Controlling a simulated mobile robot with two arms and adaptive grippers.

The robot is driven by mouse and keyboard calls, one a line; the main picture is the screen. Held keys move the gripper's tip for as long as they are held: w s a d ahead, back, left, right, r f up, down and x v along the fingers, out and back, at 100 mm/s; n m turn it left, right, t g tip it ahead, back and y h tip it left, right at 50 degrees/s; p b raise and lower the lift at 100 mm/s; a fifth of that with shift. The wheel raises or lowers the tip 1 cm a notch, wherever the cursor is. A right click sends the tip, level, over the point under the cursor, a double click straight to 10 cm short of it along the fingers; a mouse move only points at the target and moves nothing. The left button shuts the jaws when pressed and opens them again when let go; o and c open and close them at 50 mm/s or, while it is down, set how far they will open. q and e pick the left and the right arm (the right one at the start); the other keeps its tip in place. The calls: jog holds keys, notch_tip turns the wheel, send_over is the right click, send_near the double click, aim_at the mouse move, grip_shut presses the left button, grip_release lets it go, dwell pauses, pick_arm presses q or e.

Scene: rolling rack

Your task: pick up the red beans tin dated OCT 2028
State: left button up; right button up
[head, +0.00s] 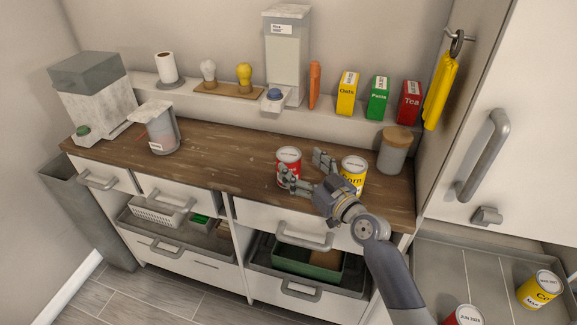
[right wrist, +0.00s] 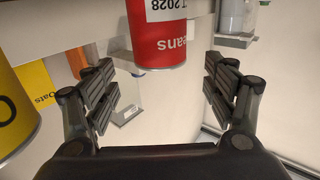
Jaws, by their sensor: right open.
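A red beans tin (head: 289,157) stands on the wooden counter. In the right wrist view the red tin (right wrist: 158,38) appears upside down, with "eans" and "T 2028" readable; the rest of the date is cut off. My right gripper (head: 305,168) is open at the tin, with one finger in front of its lower part in the head view. In the wrist view the tin is between the spread fingers, with gaps on both sides. Another red tin (head: 465,316) is partly cut off at the bottom right. My left gripper is not in view.
A yellow corn tin (head: 353,167) stands close right of my right gripper. A lidded jar (head: 393,152) is behind it. The shelf above holds boxes and a dispenser (head: 287,45). The counter's middle (head: 225,160) is clear. Another yellow tin (head: 540,288) is lower right.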

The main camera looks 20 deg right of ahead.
aim_at(289, 153)
jog(key=shift+p+x, duration=0.6)
jog(key=shift+x, duration=2.55)
jog(key=shift+f, duration=0.2)
jog(key=shift+c, duration=0.6)
jog(key=shift+r, duration=0.1)
jog(key=c, duration=1.4)
